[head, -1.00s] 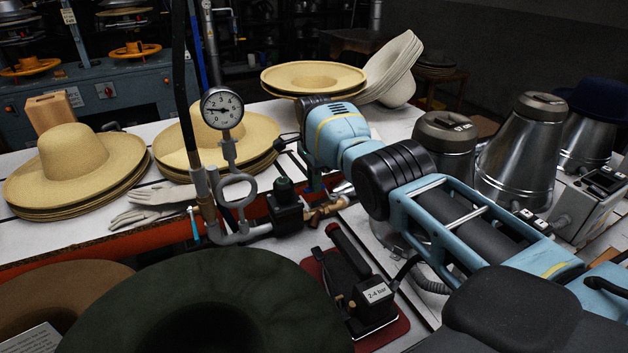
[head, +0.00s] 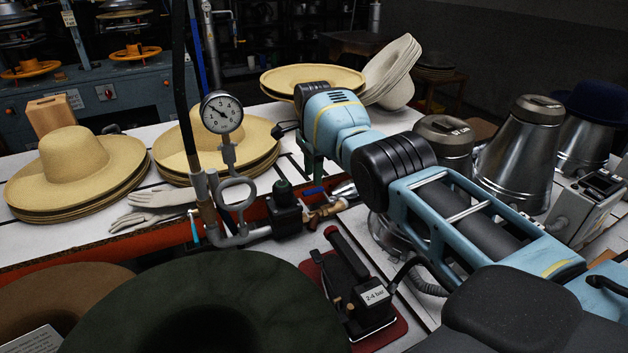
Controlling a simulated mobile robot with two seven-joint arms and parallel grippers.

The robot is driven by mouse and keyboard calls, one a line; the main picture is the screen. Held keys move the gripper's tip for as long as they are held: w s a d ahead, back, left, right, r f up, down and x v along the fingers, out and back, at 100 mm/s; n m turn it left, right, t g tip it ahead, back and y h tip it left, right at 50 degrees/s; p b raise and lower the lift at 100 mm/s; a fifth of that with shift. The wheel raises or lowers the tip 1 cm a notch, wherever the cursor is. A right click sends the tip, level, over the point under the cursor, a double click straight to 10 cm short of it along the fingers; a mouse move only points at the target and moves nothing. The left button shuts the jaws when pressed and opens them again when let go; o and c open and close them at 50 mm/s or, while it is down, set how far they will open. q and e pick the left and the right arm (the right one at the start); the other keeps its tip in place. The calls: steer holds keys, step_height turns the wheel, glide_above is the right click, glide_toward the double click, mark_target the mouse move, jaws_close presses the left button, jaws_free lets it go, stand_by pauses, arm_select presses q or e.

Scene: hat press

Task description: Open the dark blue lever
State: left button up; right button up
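The dark blue lever (head: 313,190) is a small blue handle at the brass valve (head: 326,211), right of the black valve block with a green knob. My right arm reaches in from the right. My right gripper (head: 312,172) hangs below its wrist, just above and behind the lever in the picture. Its fingertips are small, dark and partly hidden, so I cannot tell their opening or whether they touch the lever. My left gripper is not in view.
A pressure gauge (head: 221,112) stands on a pipe with a light blue lever (head: 194,228) beside it. Straw hats (head: 78,160), white gloves (head: 152,198) and metal cones (head: 519,153) surround the spot. A dark green hat (head: 130,310) and a black pedal (head: 366,296) are in front.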

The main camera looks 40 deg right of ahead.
mark_target(313, 190)
step_height(313, 190, up, 4)
steer(key=shift+f, duration=0.1)
steer(key=shift+s, duration=0.1)
stand_by(0.6)
